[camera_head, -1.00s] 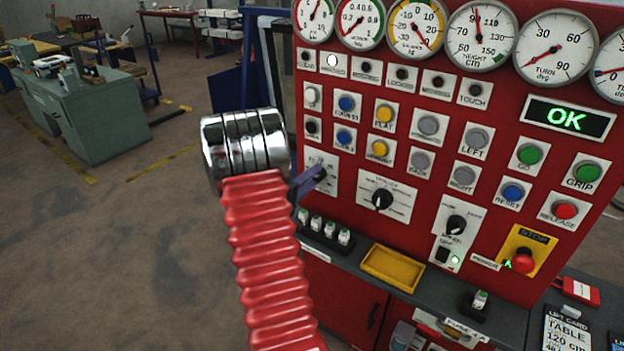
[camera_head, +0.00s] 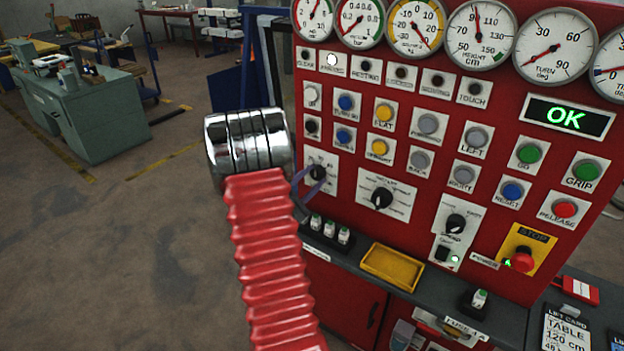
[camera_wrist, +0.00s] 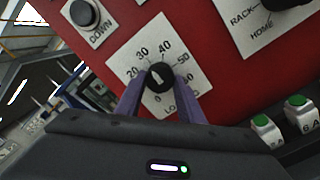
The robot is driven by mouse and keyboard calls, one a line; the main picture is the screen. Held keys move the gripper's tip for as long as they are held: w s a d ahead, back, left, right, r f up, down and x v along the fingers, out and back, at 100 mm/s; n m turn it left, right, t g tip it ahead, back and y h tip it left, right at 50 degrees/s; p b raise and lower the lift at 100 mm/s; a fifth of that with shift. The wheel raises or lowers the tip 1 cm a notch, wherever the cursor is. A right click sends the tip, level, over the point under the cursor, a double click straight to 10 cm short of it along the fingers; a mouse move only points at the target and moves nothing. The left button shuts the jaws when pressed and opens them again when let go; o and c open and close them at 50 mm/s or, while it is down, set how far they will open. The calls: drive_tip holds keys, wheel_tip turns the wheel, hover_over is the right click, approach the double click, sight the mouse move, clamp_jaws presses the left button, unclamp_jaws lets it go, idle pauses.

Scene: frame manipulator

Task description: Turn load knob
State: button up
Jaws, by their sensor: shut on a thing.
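The load knob (camera_wrist: 159,76) is a round black knob on a white scale plate (camera_wrist: 128,57) marked with numbers around it. My gripper (camera_wrist: 160,88) is shut on it, with one purple finger on each side. A pale pointer mark shows on the knob's face, tilted to the upper left. In the head view the knob (camera_head: 317,173) shows small on the red panel (camera_head: 455,215), with the thin fingers of my gripper (camera_head: 310,181) at it. My arm hides part of the lower panel there.
Another knob (camera_head: 382,198) sits to the right on the panel, and a DOWN button (camera_wrist: 84,13) is close to the load plate. Several small green-topped blocks (camera_head: 330,229) and a yellow tray (camera_head: 392,267) stand on the ledge below. The floor at left is open.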

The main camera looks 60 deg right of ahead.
drive_tip(key=n, duration=0.5)
drive_tip(key=shift+f, duration=0.3)
drive_tip(key=n+t, duration=0.1)
drive_tip(key=n, duration=0.3)
drive_tip(key=shift+s+a+n, duration=0.1)
drive_tip(key=shift+n, duration=0.2)
drive_tip(key=o, duration=1.1)
drive_tip(key=shift+r, duration=0.15)
drive_tip(key=shift+c, duration=0.2)
drive_tip(key=w+a, duration=0.1)
drive_tip(key=a, duration=1.2)
drive_tip(key=shift+w+a+f, duration=0.3)
